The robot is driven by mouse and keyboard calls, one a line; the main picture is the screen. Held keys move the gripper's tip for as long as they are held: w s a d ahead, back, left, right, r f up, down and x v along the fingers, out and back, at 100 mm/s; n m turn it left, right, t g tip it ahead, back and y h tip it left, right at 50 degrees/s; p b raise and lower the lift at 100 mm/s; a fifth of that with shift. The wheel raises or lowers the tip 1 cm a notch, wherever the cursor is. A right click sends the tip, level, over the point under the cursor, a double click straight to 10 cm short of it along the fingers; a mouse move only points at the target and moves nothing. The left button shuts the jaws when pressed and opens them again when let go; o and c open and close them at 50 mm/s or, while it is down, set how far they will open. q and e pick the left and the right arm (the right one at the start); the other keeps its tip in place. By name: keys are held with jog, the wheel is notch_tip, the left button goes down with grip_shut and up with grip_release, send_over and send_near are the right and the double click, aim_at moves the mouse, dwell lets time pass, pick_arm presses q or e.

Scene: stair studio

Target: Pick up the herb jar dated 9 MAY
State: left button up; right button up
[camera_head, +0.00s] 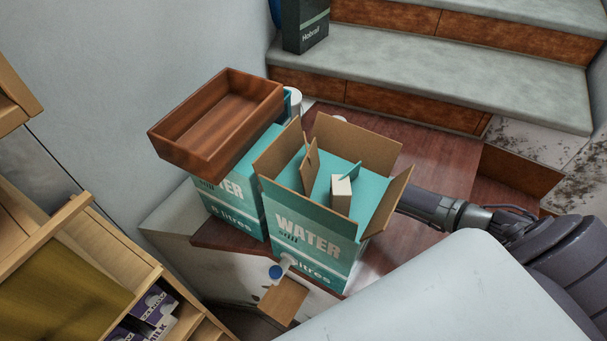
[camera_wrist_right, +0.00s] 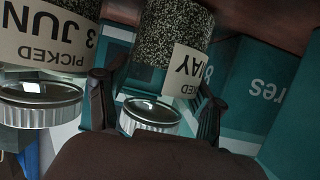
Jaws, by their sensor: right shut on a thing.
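In the right wrist view, a jar with dark speckled contents and a metal-rimmed lid (camera_wrist_right: 152,113) stands between the fingers of my right gripper (camera_wrist_right: 163,75), which is shut on it. A second jar (camera_wrist_right: 85,10) is at the left, outside the fingers, labelled "PICKED 3 JUN". In the head view, my right arm reaches in from the right and its gripper is hidden behind the open water box. My left gripper is not in view.
The open WATER box (camera_head: 305,235) stands on the brown surface (camera_head: 425,155) beside another WATER box (camera_head: 225,205) with a wooden tray (camera_head: 220,125) on top. A white round container (camera_head: 293,102) is behind them. Stairs (camera_head: 450,75) rise at the back; a wooden shelf (camera_head: 75,250) is at left.

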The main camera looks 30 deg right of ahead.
jog(key=c, duration=0.4)
jog(key=shift+r, duration=0.1)
